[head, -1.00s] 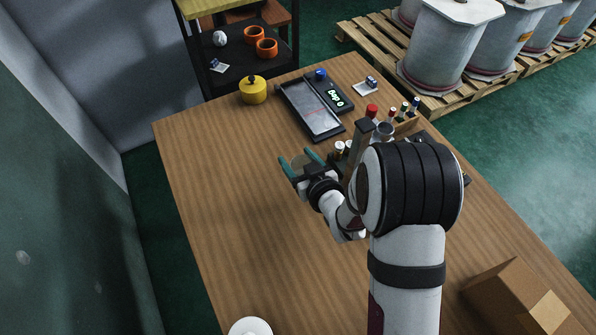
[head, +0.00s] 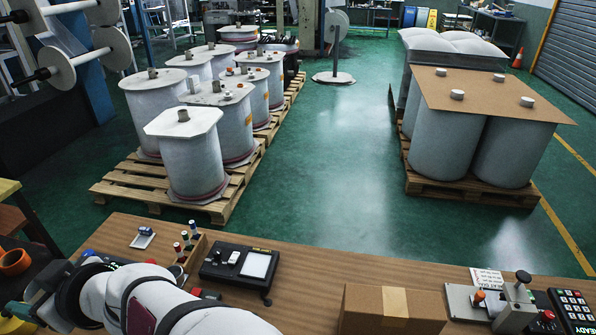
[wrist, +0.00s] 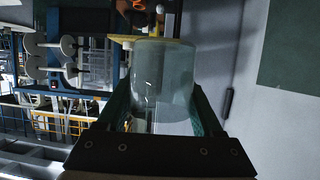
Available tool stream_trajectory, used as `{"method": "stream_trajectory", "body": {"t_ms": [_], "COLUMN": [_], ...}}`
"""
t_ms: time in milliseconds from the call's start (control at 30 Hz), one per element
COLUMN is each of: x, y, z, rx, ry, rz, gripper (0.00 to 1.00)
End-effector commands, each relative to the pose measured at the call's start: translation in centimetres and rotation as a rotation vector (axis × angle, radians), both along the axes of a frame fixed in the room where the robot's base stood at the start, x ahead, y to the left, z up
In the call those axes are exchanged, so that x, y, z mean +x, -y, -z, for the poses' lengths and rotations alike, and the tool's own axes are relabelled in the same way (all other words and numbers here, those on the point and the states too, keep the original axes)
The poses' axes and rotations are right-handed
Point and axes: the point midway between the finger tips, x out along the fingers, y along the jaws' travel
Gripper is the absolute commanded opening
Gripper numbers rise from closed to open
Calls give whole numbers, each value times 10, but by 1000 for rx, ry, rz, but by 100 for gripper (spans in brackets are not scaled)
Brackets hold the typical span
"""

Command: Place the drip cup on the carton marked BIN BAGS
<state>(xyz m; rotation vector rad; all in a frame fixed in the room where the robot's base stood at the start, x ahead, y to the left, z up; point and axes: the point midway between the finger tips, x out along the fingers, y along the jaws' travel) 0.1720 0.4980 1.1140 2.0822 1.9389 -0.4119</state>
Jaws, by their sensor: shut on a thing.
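In the wrist view a clear, see-through cup (wrist: 163,75), which looks like the drip cup, sits between the two teal fingers of my gripper (wrist: 165,98). My gripper is shut on it. In the head view my arm reaches to the lower left corner, where only a bit of the teal gripper shows; the cup cannot be made out there. A brown cardboard carton (head: 362,308) with a tan tape strip stands at the front of the bench. No BIN BAGS marking is readable on it from here.
On the wooden bench (head: 320,268), a black device with a lit panel (head: 258,264) stands left of the carton. A rack of small bottles (head: 186,243) is near my arm. A metal fixture (head: 508,300) and keypad (head: 573,308) stand right. Bare bench lies behind the carton.

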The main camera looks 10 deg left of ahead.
Motion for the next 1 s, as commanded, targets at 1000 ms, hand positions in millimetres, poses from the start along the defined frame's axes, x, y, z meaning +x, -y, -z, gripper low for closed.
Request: {"method": "stream_trajectory", "body": {"t_ms": [1000], "x": [255], "y": [417], "z": [-10], "rx": [-2], "ry": [-2], "rz": [522], "gripper": [15]}}
